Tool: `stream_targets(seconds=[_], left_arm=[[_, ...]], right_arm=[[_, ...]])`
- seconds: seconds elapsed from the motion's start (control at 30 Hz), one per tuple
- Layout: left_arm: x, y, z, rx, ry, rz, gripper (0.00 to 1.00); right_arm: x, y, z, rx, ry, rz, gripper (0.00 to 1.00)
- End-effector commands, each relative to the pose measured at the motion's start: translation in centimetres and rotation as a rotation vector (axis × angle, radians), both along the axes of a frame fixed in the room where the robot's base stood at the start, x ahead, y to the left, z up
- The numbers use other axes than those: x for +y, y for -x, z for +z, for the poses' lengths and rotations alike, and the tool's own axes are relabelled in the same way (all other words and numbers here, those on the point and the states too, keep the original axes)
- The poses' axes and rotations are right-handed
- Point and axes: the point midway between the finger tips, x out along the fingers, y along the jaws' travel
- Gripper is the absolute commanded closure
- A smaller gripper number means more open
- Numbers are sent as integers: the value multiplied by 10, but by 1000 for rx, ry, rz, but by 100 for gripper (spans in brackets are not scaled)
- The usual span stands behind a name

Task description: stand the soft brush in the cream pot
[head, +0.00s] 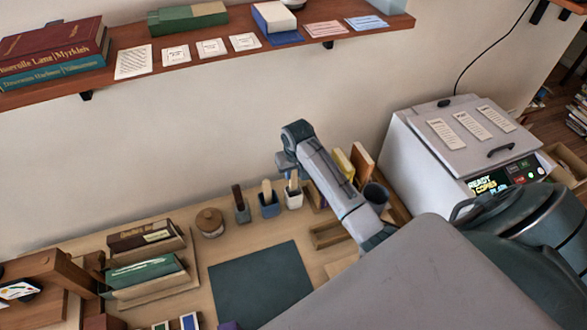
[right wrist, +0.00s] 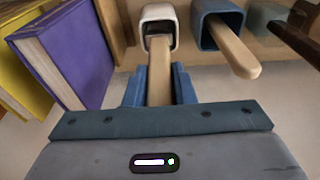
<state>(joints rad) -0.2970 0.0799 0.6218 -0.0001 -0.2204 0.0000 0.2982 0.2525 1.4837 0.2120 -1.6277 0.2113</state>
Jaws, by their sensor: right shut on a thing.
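The cream pot (head: 294,201) stands in the row of pots at the back of the desk. It also shows in the right wrist view (right wrist: 145,12), with its mouth towards the camera. My right gripper (right wrist: 158,88) is shut on the pale wooden handle of the soft brush (right wrist: 159,72). The brush's far end reaches into the mouth of the cream pot; its bristles are hidden. In the head view the right gripper (head: 291,174) is just above the cream pot, with the handle (head: 294,183) below it. My left gripper is not in view.
Beside the cream pot stand a blue pot (head: 269,210) with a wooden-handled tool and a grey pot (head: 242,214) with a dark-handled one. Upright books (right wrist: 65,55) stand close on the other side. A green mat (head: 260,285) lies clear in front.

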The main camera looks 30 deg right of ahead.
Motion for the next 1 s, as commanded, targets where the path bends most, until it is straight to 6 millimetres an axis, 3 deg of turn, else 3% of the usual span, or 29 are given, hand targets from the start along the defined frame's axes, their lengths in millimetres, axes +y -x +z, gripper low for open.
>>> stream_targets(seconds=[0.47, 0.5, 0.63, 1.0], left_arm=[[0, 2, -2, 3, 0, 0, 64], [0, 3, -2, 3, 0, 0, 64], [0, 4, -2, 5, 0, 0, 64], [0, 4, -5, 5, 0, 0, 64]], right_arm=[[0, 0, -7, 0, 0, 0, 100], [0, 0, -7, 0, 0, 0, 75], [0, 0, -7, 0, 0, 0, 51], [0, 0, -1, -2, 0, 0, 51]])
